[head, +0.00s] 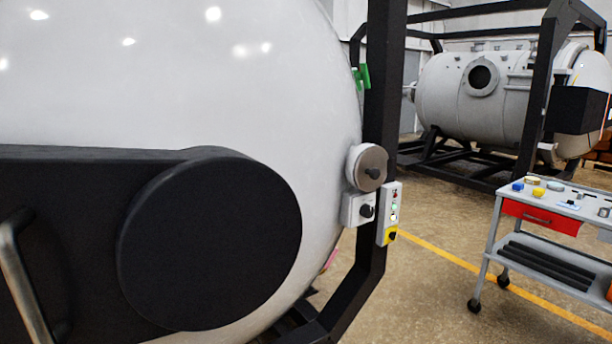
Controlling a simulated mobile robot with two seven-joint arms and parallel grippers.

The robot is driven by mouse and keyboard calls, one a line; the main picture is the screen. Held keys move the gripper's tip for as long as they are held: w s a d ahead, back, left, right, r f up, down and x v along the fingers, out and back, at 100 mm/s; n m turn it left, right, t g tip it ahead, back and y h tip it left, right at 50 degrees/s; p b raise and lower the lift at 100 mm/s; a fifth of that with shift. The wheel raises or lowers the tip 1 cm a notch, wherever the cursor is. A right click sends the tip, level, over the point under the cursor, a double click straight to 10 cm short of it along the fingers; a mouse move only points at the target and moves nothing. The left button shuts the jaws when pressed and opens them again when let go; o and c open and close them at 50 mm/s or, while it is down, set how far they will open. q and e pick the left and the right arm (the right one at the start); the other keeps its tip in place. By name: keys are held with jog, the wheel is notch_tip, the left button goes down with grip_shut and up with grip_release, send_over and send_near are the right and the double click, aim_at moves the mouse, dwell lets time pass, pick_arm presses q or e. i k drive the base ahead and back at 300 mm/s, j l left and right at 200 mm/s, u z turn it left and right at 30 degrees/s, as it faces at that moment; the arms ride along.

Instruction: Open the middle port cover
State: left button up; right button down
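A large white rounded vacuum furnace (200,75) fills the left half of the head view. On its right edge is a small round grey cover (368,167) with a dark knob at its centre; it looks closed against its housing. I cannot tell whether this is the middle port cover. A large black disc (210,245) on a black arm lies across the furnace front, with a metal bar handle (22,280) at the lower left. Neither of my grippers is in view.
A dark frame post (384,80) stands right of the furnace, with a control box (390,213) on it. A grey cart (550,260) with a red drawer is at the right. Another furnace (475,95) stands behind. Floor between post and cart is clear.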

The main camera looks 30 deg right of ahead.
aim_at(373, 166)
jog(key=z, duration=1.3)
